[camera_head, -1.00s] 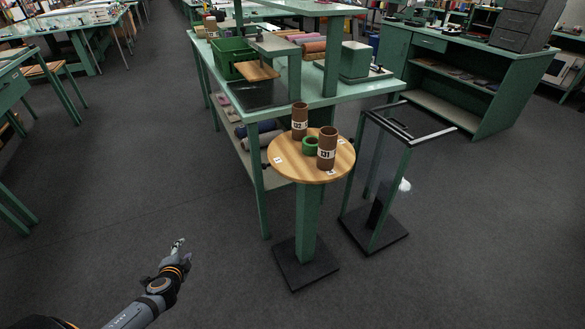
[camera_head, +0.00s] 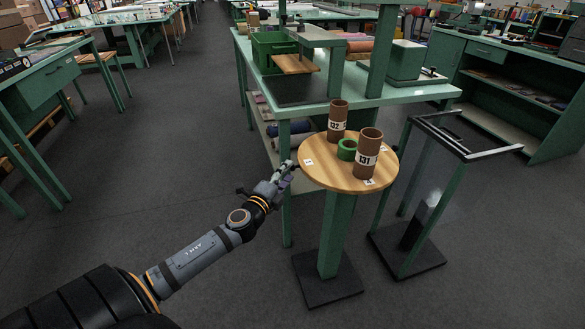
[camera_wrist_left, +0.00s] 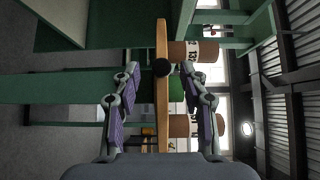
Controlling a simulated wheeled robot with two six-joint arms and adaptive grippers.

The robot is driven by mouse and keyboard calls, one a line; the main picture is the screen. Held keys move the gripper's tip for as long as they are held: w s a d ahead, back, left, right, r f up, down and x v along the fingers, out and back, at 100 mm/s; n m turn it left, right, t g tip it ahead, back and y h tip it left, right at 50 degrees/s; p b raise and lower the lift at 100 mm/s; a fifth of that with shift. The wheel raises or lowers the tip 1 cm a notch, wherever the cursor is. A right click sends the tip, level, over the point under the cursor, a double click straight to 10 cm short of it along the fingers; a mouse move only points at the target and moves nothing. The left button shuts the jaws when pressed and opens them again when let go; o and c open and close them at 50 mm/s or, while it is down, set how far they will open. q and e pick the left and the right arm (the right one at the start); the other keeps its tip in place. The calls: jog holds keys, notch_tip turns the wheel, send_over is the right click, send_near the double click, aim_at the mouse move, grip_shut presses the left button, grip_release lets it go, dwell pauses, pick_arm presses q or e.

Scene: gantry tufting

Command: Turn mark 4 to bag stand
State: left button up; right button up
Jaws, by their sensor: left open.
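A round wooden turntable top (camera_head: 330,178) sits on a green post, with small white marks near its rim: one at the left (camera_head: 308,161), one at the front (camera_head: 369,182), one at the right (camera_head: 383,149). Their numbers are too small to read surely. The bag stand (camera_head: 462,155), an upright frame with a dark top, stands to the right. My left gripper (camera_head: 286,171) is open at the turntable's left rim. In the left wrist view the rim (camera_wrist_left: 163,120) shows edge-on between the spread fingers, with a dark round knob (camera_wrist_left: 161,67). I cannot tell whether they touch. My right gripper is not in view.
Brown tubes labelled 132 (camera_head: 337,122) and 131 (camera_head: 368,155) stand on the turntable, with a green ring (camera_head: 347,150) between them. A green worktable (camera_head: 384,96) with a bin (camera_head: 271,52) stands behind.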

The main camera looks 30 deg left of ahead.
aim_at(291, 169)
pick_arm(q)
jog(key=w+p, duration=0.1)
jog(key=w, duration=0.2)
jog(key=shift+w+r, duration=0.1)
jog(key=shift+w, duration=0.2)
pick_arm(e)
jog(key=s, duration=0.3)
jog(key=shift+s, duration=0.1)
pick_arm(q)
jog(key=shift+c, duration=0.4)
grip_shut()
